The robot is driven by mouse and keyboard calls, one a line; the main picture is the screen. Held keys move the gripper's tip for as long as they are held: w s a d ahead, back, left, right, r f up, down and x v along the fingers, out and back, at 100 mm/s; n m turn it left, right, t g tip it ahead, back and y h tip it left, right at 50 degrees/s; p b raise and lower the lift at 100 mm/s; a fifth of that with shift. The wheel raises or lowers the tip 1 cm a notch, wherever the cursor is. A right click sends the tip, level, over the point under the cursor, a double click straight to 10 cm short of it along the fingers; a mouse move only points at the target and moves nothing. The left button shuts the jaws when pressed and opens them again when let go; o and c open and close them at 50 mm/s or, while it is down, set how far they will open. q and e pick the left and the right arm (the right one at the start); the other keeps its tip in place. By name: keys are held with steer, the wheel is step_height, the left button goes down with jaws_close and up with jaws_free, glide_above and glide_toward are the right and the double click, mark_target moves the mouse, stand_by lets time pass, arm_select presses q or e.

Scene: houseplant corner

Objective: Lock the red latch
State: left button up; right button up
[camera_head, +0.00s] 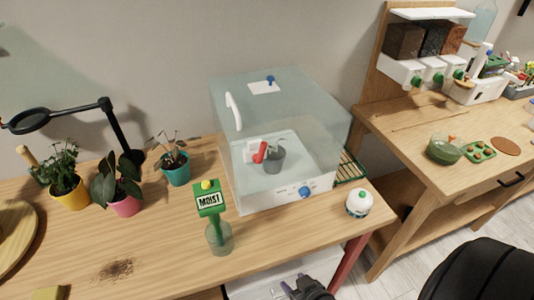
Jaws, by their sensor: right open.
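The red latch (261,152) is a small red lever at the front of a clear, box-shaped plant case (305,115) on the wooden table. It sits on a pale plate, tilted with its upper end to the right. I cannot tell whether it is locked. A dark grey pot with a small plant (273,160) shows through the clear wall beside it. My right gripper (288,288) is at the bottom edge, low in front of the table and well apart from the latch. It is open and looks empty. My left gripper is out of view.
Potted plants (118,190) and a black lamp (115,125) stand left. A second bench (430,125) is at right.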

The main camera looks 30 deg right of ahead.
steer(key=w+d+r+m+t+p, duration=0.1)
steer(key=w+r+t, duration=0.1)
steer(key=r, duration=0.5)
steer(key=w+d+r+t+p, duration=0.1)
steer(key=w+r+t+p, duration=0.15)
steer(key=r, duration=0.45)
steer(key=t+p, duration=0.1)
steer(key=t, duration=0.2)
glide_toward(260, 152)
steer(key=w+d, duration=0.1)
steer(key=w, duration=0.7)
steer(key=shift+w, duration=0.25)
steer(key=shift+r, duration=0.1)
